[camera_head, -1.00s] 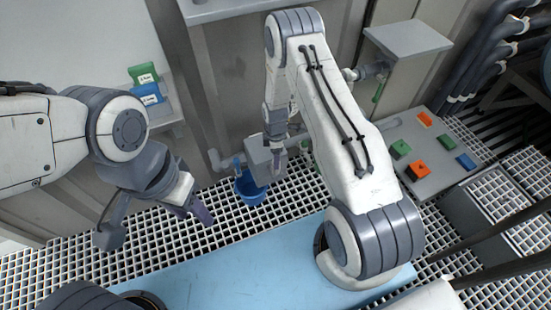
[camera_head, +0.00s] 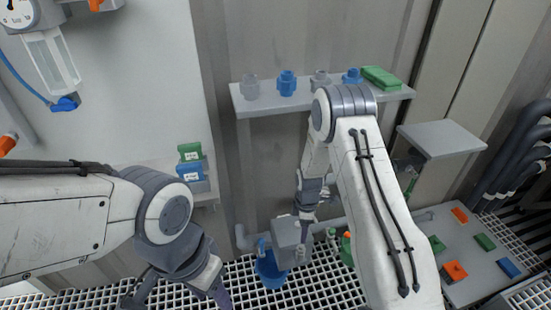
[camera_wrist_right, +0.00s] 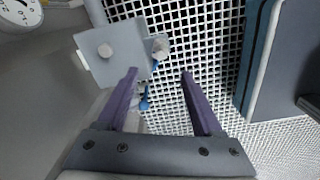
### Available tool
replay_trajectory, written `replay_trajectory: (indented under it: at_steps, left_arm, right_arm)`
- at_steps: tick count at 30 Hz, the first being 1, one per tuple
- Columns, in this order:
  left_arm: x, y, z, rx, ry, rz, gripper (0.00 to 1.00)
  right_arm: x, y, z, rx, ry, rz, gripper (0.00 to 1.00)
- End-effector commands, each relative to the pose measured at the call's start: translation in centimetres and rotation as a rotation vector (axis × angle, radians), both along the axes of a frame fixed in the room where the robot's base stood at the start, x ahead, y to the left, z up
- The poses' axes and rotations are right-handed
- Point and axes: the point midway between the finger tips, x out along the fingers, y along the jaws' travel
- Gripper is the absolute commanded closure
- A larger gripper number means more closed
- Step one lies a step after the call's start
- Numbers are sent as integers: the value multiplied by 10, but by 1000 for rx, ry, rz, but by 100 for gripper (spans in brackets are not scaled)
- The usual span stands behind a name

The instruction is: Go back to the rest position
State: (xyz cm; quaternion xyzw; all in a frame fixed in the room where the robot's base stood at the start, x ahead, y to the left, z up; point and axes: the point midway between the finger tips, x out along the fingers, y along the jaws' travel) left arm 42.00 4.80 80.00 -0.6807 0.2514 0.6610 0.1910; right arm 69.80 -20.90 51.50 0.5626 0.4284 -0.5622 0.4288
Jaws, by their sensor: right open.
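My right gripper (camera_wrist_right: 159,73) is open and empty in the right wrist view, its two purple fingers well apart. Beyond them is a grey box with a round knob (camera_wrist_right: 107,50). In the head view my right arm reaches down from the right, and its gripper is close to the grey box (camera_head: 288,240); I cannot tell whether they touch. My left gripper (camera_head: 218,288) hangs low at the bottom of the head view. Its purple fingers are partly cut off, and its opening is unclear.
A blue bucket (camera_head: 270,272) is below the grey box on the grated floor. A wall shelf (camera_head: 262,107) holds grey and blue fittings and a green block (camera_head: 381,78). A grey panel (camera_head: 468,285) with coloured blocks lies right. Green and blue boxes (camera_head: 190,152) stand left.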

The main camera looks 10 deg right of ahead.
Motion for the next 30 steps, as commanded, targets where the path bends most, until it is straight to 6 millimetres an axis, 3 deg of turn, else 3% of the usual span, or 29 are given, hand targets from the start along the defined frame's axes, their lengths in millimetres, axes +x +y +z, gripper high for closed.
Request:
replay_trajectory:
  at_steps: [5,8,11,15,21,24,30]
  left_arm:
    - [0,0,0,0,0,0,50]
    - [0,0,0,0,0,0,50]
    - [0,0,0,0,0,0,50]
    - [0,0,0,0,0,0,50]
    - [0,0,0,0,0,0,50]
    - [0,0,0,0,0,0,50]
    - [0,0,0,0,0,0,50]
  right_arm:
    - [0,10,14,1,-4,-15,32]
    - [-3,35,49,5,-14,-59,32]
    - [-18,71,97,13,-21,-131,32]
    - [-61,119,164,29,-23,-250,32]
    - [-145,160,234,55,-12,-417,32]
    - [-183,167,255,67,-4,-486,32]
    - [-243,168,277,82,15,-591,32]
